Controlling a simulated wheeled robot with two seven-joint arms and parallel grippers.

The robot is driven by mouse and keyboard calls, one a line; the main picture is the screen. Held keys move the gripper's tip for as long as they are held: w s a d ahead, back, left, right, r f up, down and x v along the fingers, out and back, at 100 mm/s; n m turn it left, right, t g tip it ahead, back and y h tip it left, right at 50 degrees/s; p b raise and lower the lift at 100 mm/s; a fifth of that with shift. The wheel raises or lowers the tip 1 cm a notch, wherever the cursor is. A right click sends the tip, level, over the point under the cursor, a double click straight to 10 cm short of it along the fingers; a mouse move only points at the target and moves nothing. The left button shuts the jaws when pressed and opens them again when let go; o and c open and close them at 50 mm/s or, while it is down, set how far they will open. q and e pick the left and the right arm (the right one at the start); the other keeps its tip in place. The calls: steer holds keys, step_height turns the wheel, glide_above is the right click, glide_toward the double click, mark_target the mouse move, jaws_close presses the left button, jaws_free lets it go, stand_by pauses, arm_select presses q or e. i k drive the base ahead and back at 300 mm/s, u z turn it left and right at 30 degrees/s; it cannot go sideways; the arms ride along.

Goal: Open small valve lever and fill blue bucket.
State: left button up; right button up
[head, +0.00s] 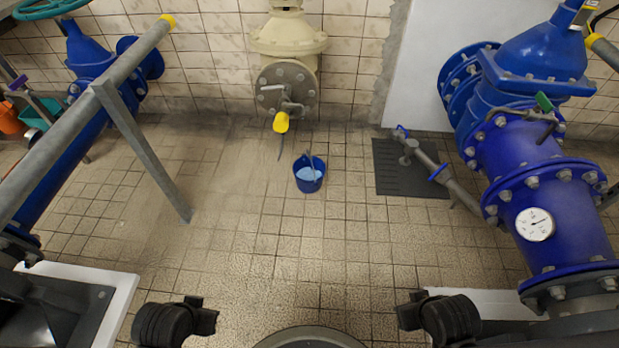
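The blue bucket (309,182) stands upright on the tiled floor in the middle of the head view. Its inside looks pale blue, and a thin handle or stick rises from it. Behind it, a cream valve body (288,45) has a small tap on its flange with a metal lever (272,88) lying roughly sideways. A yellow piece (281,122) hangs below the tap, left of the bucket. My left gripper (207,318) and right gripper (407,313) are at the bottom edge, far from tap and bucket. Whether their fingers are open is unclear.
A grey rail (140,140) and another blue pipe (60,150) fill the left. The floor before the bucket is clear.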

mark_target(285, 85)
steer(key=z, duration=0.2)
steer(key=i, duration=0.95)
steer(key=z, duration=0.65)
